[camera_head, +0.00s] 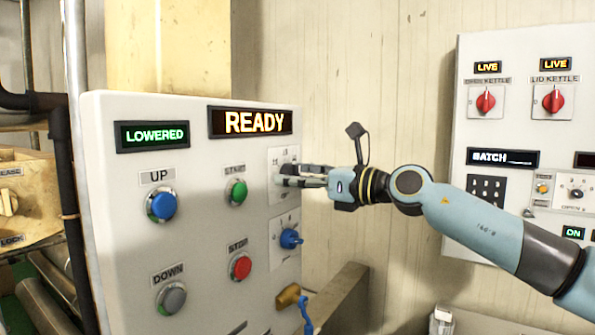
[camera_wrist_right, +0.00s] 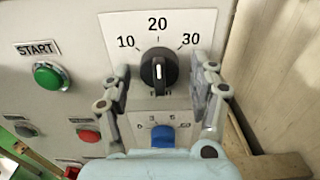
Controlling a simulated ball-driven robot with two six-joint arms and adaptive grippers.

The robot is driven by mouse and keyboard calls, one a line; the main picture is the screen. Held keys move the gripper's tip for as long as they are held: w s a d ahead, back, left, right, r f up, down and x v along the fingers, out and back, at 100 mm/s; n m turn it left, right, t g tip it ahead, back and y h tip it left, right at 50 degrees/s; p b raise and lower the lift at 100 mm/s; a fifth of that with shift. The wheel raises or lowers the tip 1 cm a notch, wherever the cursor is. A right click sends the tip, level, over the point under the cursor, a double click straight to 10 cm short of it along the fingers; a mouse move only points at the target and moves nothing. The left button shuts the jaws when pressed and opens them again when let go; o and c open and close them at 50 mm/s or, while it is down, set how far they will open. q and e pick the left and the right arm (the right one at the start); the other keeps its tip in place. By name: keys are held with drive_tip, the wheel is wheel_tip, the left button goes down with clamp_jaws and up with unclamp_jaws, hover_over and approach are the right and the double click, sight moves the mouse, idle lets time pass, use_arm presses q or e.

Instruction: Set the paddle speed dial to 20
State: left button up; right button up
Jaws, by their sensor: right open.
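The paddle speed dial (camera_wrist_right: 157,70) is a black knob on a white scale plate (camera_wrist_right: 186,22) marked 10, 20 and 30. Its white mark stands about upright, toward the 20. My right gripper (camera_wrist_right: 162,88) is open, with one finger on each side of the dial and a gap to the knob on both sides. In the head view my right gripper (camera_head: 288,175) reaches in from the right to the panel and hides the dial there. My left gripper is not in view.
Below the dial is a blue knob (camera_head: 289,239). The panel (camera_head: 125,215) also has a green START button (camera_head: 236,192), a red STOP button (camera_head: 240,267), a blue UP button (camera_head: 161,205) and a READY display (camera_head: 250,122). A second panel (camera_head: 480,135) stands at the right.

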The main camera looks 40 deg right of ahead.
sight(284, 125)
wheel_tip(284, 125, up, 10)
drive_tip(key=shift+f, duration=0.1)
idle(0.8)
